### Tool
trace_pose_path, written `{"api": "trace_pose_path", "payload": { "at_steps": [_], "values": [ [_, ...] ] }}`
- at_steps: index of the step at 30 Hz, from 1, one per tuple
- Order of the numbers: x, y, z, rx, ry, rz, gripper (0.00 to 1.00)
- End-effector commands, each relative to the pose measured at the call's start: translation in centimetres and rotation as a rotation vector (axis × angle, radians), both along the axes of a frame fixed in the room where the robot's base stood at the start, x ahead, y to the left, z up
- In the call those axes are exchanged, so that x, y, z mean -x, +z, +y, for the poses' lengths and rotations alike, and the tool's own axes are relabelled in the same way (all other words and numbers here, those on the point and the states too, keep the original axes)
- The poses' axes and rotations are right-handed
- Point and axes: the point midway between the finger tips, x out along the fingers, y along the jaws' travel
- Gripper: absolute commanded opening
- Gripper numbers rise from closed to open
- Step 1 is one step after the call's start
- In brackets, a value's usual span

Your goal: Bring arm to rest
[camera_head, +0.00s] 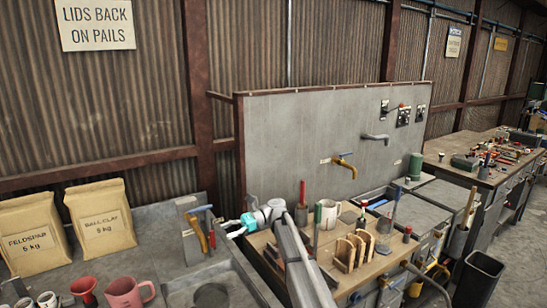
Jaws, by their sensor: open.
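My arm reaches up from the bottom middle, over the front of a wooden-topped bench (340,277). My gripper (234,229) is at its far end, pointing left, small in the view with a teal part behind the fingers. It is open, and I see nothing held in it. It is beside a grey upright block (190,235) with a yellow-handled tool and a blue-topped tool. I cannot tell whether the fingers touch anything.

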Motion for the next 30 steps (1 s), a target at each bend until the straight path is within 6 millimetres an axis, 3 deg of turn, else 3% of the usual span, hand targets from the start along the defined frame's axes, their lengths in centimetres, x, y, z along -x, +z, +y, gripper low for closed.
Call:
{"api": "trace_pose_path", "payload": {
  "at_steps": [8,14,23,30],
  "values": [
    [3.0,-2.7,-2.3,0.077,-0.029,-0.162,0.60],
    [6.5,-6.0,-5.8,0.183,-0.031,-0.372,0.60],
    [12.5,-11.5,-13.3,0.398,0.081,-0.753,0.60],
    [17.6,-14.7,-20.2,0.573,0.278,-1.015,0.60]
  ]
}}
